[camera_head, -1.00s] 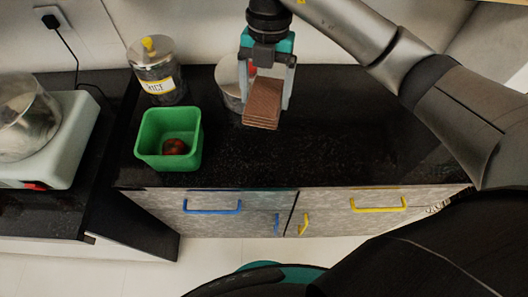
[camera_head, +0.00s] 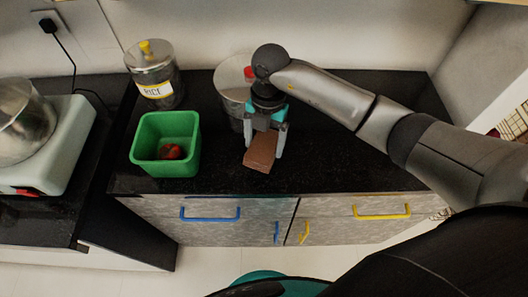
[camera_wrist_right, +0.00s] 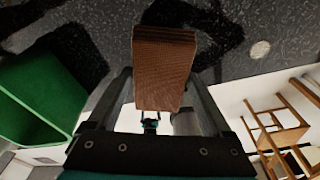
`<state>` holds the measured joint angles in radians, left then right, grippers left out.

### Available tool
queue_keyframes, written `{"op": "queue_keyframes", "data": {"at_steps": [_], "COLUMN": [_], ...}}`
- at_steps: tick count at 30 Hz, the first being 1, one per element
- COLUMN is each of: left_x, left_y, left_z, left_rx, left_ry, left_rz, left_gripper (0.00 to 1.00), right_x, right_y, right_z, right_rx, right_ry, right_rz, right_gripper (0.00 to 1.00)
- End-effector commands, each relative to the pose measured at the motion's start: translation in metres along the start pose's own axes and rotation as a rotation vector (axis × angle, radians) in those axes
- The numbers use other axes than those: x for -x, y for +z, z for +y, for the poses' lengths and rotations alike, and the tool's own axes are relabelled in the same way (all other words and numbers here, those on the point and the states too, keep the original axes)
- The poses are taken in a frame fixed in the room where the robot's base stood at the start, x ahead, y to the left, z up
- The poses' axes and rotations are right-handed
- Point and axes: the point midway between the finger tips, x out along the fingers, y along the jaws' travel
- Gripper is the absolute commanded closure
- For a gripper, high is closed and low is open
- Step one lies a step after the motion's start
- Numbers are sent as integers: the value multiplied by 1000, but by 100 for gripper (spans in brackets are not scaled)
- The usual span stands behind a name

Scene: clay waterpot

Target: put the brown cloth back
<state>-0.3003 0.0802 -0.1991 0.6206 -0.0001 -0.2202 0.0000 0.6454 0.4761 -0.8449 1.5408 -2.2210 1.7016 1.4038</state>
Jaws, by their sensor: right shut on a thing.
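The brown cloth (camera_head: 260,152) is a folded, block-like stack. My right gripper (camera_head: 263,148) is shut on it, over the front part of the black counter, right of the green bin. In the right wrist view the cloth (camera_wrist_right: 163,68) sits between the two fingers, with the dark counter close beyond it. I cannot tell whether the cloth touches the counter. My left gripper is not in view.
A green bin (camera_head: 139,150) with a red item (camera_head: 171,152) inside stands left of the cloth. A rice jar (camera_head: 155,85) and a metal pot (camera_head: 231,95) stand behind. Drawers with blue (camera_head: 210,218) and yellow (camera_head: 382,217) handles are below. The counter's right side is clear.

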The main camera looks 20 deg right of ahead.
Motion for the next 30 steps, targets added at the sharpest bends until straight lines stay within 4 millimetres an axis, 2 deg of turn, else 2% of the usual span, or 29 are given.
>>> {"op": "queue_keyframes", "data": {"at_steps": [10, 21, 22, 26, 30], "left_x": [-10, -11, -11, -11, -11], "left_y": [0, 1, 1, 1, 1], "left_z": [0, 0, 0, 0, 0], "left_rx": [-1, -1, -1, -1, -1], "left_ry": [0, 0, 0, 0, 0], "left_rz": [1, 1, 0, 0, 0], "left_gripper": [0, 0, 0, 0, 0], "right_x": [-42, -46, -46, -45, -45], "right_y": [6, 7, 7, 7, 7], "right_z": [0, 0, 0, 0, 0], "right_rx": [-1, 1, 1, 1, 0], "right_ry": [0, 0, 0, 0, 0], "right_rz": [1, -1, -1, -1, -1], "right_gripper": [61, 61, 15, 0, 0]}}
